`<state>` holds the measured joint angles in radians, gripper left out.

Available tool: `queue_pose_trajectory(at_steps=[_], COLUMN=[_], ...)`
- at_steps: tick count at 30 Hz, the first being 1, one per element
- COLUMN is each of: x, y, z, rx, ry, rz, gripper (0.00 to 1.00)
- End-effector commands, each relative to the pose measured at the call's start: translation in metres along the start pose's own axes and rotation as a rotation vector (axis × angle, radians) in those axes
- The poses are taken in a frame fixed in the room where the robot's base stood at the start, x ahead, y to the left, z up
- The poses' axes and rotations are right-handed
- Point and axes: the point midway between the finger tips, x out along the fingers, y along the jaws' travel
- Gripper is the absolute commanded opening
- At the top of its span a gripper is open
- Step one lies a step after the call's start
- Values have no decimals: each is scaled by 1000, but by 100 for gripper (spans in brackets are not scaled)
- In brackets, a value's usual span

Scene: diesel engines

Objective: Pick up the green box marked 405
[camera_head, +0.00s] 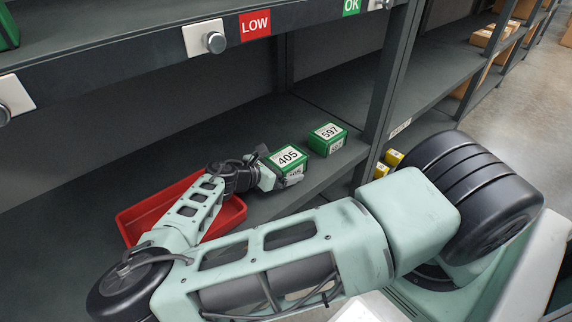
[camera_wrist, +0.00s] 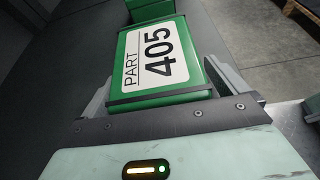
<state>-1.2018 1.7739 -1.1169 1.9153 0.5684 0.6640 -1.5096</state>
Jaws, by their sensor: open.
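The green box marked 405 (camera_head: 287,158) stands on the grey shelf in the head view, with its white label facing up. My gripper (camera_head: 279,178) is at the near left side of this box. In the wrist view the 405 box (camera_wrist: 158,62) lies between the two fingers of my gripper (camera_wrist: 160,88), which are open, one on each side of it. I cannot tell whether either finger touches the box.
A second green box marked 597 (camera_head: 328,139) stands just right of the 405 box. A red tray (camera_head: 233,216) is on the shelf to the left, partly behind my arm. A dark shelf post (camera_head: 386,75) rises at the right, with small yellow boxes (camera_head: 393,158) beyond it.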

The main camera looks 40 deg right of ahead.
Motion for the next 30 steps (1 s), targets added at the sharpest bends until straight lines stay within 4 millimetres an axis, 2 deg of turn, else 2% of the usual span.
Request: queue_pose_trajectory(at_steps=[1,2,6,8,9,15,19,30], x=[0,0,0,0,0,-1,-5,-31], y=[0,0,0,0,0,0,0,0], z=[0,0,0,0,1,1,11,72], rx=[0,0,0,0,0,1,3,3], ry=[0,0,0,0,-1,-1,1,3], rz=[0,0,0,0,0,0,0,-1], gripper=[98,93,54,37,34,34,34,34])
